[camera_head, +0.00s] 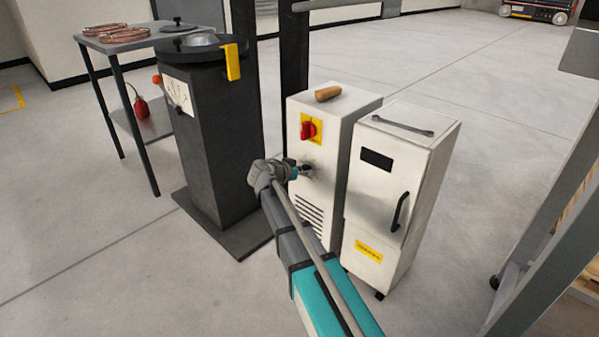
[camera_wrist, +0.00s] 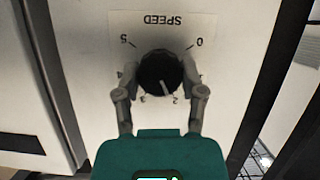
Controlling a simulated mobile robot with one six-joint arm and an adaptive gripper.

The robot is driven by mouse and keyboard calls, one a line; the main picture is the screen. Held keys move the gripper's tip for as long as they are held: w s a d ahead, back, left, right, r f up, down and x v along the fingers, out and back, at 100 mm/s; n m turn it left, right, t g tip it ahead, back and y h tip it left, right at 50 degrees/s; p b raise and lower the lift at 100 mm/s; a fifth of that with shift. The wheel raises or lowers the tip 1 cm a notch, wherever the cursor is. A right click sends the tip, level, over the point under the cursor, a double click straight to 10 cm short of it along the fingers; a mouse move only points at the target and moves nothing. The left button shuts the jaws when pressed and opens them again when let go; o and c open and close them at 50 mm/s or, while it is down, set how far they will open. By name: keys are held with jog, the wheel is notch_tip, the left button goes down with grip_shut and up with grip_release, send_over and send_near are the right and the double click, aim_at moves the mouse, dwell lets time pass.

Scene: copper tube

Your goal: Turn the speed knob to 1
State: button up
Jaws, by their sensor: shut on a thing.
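The black round speed knob (camera_wrist: 158,72) sits on the pale front panel under the word SPEED, which appears upside down in the wrist view. Numbers 5 and 0 show at its upper left and upper right, with 3 and 2 below. The white pointer line on the knob points down and slightly right, toward the 2. The 1 is hidden, probably by the right finger. My gripper (camera_wrist: 159,76) has one finger on each side of the knob and is shut on it. In the head view my gripper (camera_head: 298,171) reaches the white cabinet's front (camera_head: 324,171).
A red switch (camera_head: 308,130) on a yellow plate is just above the knob. A wooden-handled tool (camera_head: 328,93) lies on the cabinet. A second white cabinet (camera_head: 385,215) with a black handle (camera_head: 400,212) stands right beside it. A dark column (camera_head: 218,145) stands at left.

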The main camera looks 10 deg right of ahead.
jog(key=shift+w+d+f+n+g+h, duration=0.15)
jog(key=shift+n+g+h, duration=0.45)
jog(key=shift+n, duration=0.5)
jog(key=shift+n+g+h+b, duration=0.3)
jog(key=shift+n+g+b, duration=0.15)
jog(key=shift+n, duration=0.25)
jog(key=o, duration=1.1)
jog(key=shift+c, duration=0.2)
jog(key=shift+o, duration=0.4)
